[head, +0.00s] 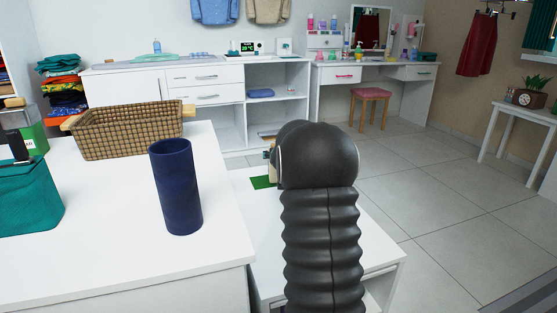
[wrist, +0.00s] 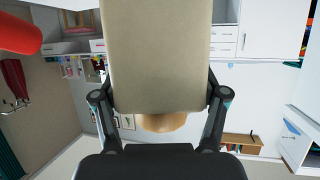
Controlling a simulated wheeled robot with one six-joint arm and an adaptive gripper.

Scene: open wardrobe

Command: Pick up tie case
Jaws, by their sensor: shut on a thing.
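My gripper (wrist: 160,95) shows in the wrist view, with one finger on each side of a large beige, flat-faced case (wrist: 156,45). It is shut on this case, which I take to be the tie case. The case fills the upper middle of the wrist view and hides what lies behind it. A tan rounded thing (wrist: 163,123) shows just below its edge. In the head view my dark arm hides the gripper and most of what it holds.
A navy cylinder (head: 176,187) stands upright on the white counter (head: 110,245). A wicker basket (head: 128,132) and a teal box (head: 25,197) are also there. A lower white surface (head: 375,232) lies behind my arm. The tiled floor (head: 450,190) at right is open.

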